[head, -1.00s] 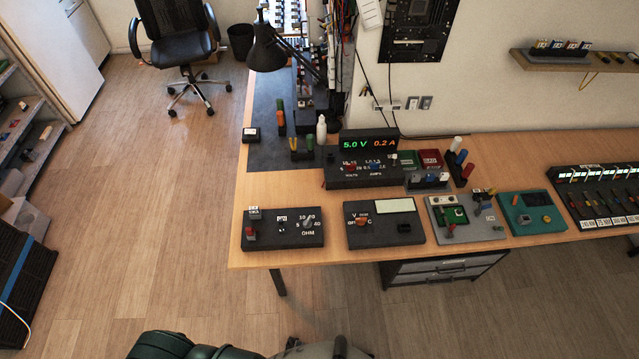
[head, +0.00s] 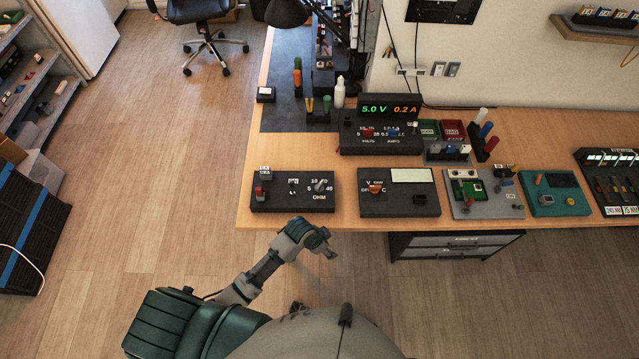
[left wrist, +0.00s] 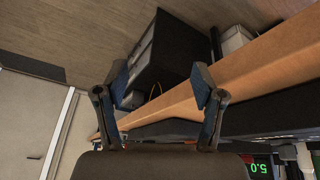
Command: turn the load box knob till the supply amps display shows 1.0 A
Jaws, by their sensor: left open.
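The load box (head: 293,190) is a black box marked OHM at the front left of the bench. Its grey knob (head: 320,185) sits at the right of its top, ringed by numbers. The supply (head: 378,138) stands behind, and its display (head: 390,107) reads 5.0 V and 0.2 A. My left arm reaches up from the bottom of the head view, its wrist end just in front of the bench edge below the load box. In the left wrist view my left gripper (left wrist: 158,92) is open and empty, fingers apart beside the bench edge. My right gripper is not in view.
The wooden bench (head: 250,222) has its front edge close to my arm. A black meter box (head: 398,205), a grey board (head: 485,205) and a teal box (head: 555,203) stand right of the load box. A drawer unit (head: 455,245) is under the bench.

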